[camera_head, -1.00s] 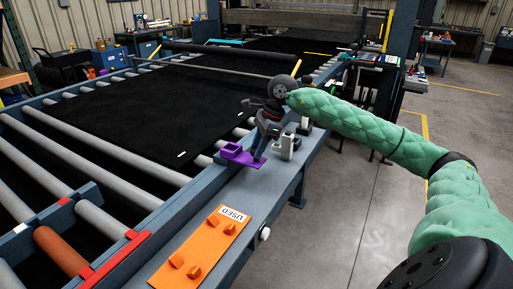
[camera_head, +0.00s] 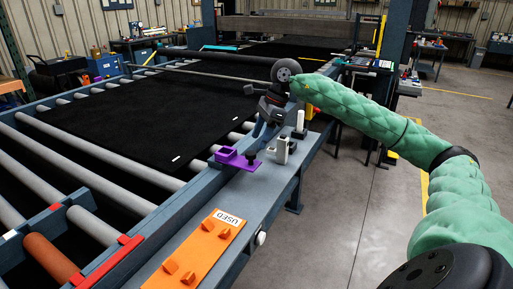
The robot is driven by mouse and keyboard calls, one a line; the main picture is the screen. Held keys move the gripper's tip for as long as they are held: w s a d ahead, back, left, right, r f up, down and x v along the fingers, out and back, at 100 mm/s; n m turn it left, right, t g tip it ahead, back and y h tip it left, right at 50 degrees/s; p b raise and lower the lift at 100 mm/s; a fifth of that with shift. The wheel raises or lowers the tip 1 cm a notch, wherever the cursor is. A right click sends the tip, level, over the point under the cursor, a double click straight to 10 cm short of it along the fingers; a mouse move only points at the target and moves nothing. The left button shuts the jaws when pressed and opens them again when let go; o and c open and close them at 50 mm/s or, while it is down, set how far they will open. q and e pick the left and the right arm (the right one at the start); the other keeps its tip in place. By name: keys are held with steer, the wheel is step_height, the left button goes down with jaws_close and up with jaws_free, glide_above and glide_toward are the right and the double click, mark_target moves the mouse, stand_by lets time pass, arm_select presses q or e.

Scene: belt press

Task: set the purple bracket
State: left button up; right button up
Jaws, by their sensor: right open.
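The purple bracket (camera_head: 230,156) sits on the grey-blue side ledge (camera_head: 262,186) of the roller bed. A black knob (camera_head: 252,160) stands at its right end. My right gripper (camera_head: 261,128) hangs above and just behind the bracket, pointing down, with its arm in a green quilted sleeve. It is open and looks clear of the bracket and knob. Its fingertips are small and dark, so their exact gap is hard to see. My left gripper is out of view.
A grey clamp-like block (camera_head: 282,150) and a white-topped post (camera_head: 300,122) stand right of the bracket. An orange plate marked USED (camera_head: 205,247) lies nearer on the ledge. Rollers (camera_head: 110,157) and a black belt (camera_head: 150,122) fill the left.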

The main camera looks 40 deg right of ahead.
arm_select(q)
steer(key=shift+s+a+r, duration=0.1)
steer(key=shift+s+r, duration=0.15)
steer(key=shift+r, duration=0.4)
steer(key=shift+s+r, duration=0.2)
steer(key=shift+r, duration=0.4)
arm_select(e)
steer(key=v, duration=0.2)
steer(key=shift+d+r, duration=0.1)
steer(key=shift+r, duration=0.1)
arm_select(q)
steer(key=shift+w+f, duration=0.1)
